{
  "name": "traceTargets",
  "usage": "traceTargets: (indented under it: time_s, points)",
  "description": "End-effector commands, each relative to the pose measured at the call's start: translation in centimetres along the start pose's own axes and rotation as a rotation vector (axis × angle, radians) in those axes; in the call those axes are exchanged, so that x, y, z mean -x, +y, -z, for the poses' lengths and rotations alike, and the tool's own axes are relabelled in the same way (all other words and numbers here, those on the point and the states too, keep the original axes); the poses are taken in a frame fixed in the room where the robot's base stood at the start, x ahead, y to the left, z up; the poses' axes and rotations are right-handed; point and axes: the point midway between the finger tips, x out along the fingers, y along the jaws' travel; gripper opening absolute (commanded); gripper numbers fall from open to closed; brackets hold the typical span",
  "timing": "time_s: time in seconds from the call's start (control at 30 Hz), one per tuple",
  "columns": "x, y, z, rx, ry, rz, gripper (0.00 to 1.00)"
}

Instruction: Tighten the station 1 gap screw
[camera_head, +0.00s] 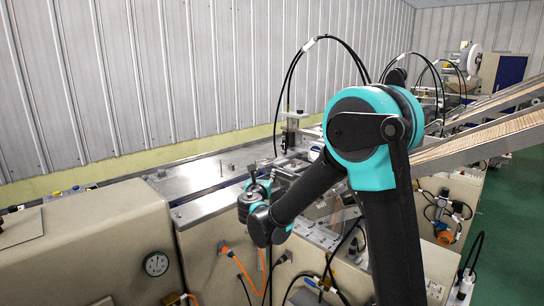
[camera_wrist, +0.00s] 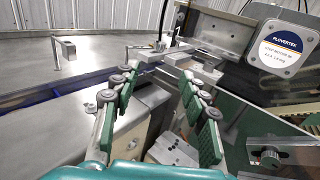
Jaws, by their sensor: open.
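My gripper (camera_wrist: 160,75) is open and empty in the wrist view. Its two fingers with green pads stand apart, over the metal blocks and rails of the machine. A dark round screw head (camera_wrist: 269,158) sits on a slotted metal bracket (camera_wrist: 290,148) at the lower right, apart from the fingers. I cannot tell whether it is the station 1 gap screw; no label for it is readable. In the head view my gripper (camera_head: 256,182) is small and partly hidden by my wrist, above the machine bed (camera_head: 200,176).
A metal housing with a round label (camera_wrist: 288,50) stands at the right in the wrist view. A small metal post (camera_wrist: 64,50) rises from the flat plate at left. Black hoses (camera_head: 290,80) arch behind my arm. Slanted stick chutes (camera_head: 490,135) lie at right.

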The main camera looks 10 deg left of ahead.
Motion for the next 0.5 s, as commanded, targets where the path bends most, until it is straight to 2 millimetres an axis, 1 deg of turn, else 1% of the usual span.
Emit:
traceTargets:
  time_s: [0.07, 0.17, 0.27, 0.5]
  points:
    - [-0.3, 0.1, 0.0, 0.004, -0.001, -0.001, 0.44]
    - [-1.4, 0.0, 0.0, 0.003, -0.001, 0.001, 0.44]
    - [-3.1, 0.0, 0.0, 0.002, -0.001, 0.002, 0.44]
    - [-7.9, -0.1, 0.0, 0.001, 0.0, 0.003, 0.44]
